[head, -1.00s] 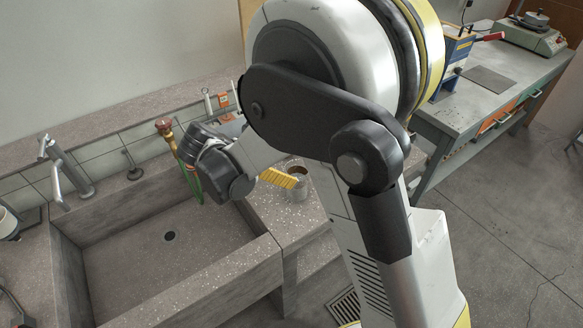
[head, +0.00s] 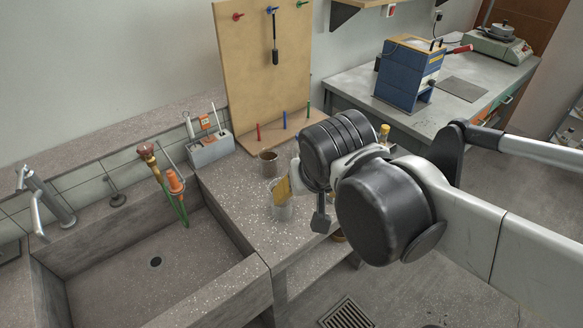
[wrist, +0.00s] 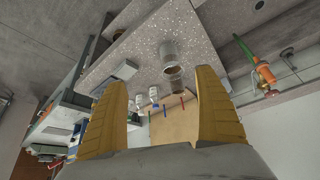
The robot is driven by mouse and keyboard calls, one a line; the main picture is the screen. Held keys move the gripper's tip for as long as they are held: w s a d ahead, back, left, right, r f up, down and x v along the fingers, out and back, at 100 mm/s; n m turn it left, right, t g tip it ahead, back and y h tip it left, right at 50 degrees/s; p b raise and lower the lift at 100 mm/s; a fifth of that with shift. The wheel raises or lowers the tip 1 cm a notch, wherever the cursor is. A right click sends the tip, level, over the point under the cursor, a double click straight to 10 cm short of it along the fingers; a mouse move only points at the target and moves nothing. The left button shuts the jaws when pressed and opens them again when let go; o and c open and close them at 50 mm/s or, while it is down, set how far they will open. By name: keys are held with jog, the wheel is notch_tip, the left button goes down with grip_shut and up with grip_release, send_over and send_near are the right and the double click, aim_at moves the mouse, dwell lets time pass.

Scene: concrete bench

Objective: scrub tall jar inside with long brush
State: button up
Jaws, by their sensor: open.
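A long slim tool with a dark, thick lower end, looking like a brush (head: 275,50), hangs from a peg on the wooden board. Two upright cylindrical vessels stand on the speckled worktop right of the sink: a grey one (head: 282,208) nearer me and a brownish one (head: 268,163) by the board. I cannot tell which is the tall jar. In the wrist view the grey vessel (wrist: 168,50) and the brownish vessel (wrist: 173,76) show between my fingers. My gripper (wrist: 162,77) is open and empty. Its yellow finger (head: 284,190) partly covers the grey vessel in the head view.
The sink (head: 150,262) lies left, with a tap (head: 45,200) and an orange-green hose (head: 170,185). A grey caddy (head: 210,150) stands behind. The pegboard (head: 245,85) has coloured pegs. A blue machine (head: 408,75) sits on the right bench. The floor is open at right.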

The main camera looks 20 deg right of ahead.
jog(key=s+n+t+y, duration=0.1)
jog(key=s+n, duration=0.1)
jog(key=s, duration=0.1)
jog(key=shift+r, duration=0.1)
dwell(1.3)
